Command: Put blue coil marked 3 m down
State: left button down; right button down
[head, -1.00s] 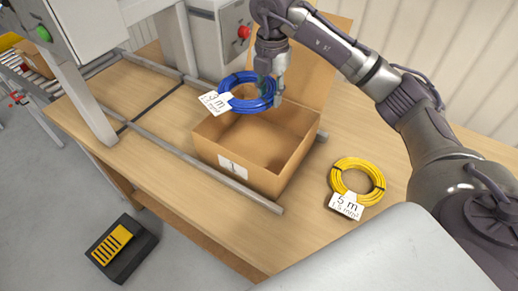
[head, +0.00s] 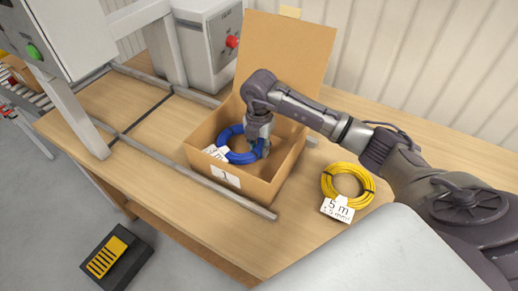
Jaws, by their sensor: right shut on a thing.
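The blue coil (head: 232,155) with its white tag (head: 216,152) is inside the open cardboard box (head: 262,190) marked 1, towards its left side. The tag is partly cut off by the box's front wall. My right gripper (head: 258,148) reaches down into the box and is shut on the right side of the blue coil. Its fingertips are mostly hidden by the coil and the box. I cannot tell whether the coil touches the box floor. My left gripper is not in view.
A yellow coil (head: 345,182) with a 5 m tag (head: 337,210) lies on the wooden table (head: 300,225) right of the box. The box's raised flap (head: 287,60) stands behind. Metal rails (head: 190,172) run along the left. A machine with a red button (head: 232,41) stands behind.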

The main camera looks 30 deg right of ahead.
jog(key=shift+f, duration=0.75)
jog(key=shift+f, duration=0.1)
jog(key=c, duration=0.9)
grip_release()
jog(key=shift+o, duration=0.2)
notch_tip(320, 180, up, 12)
jog(key=b, duration=0.2)
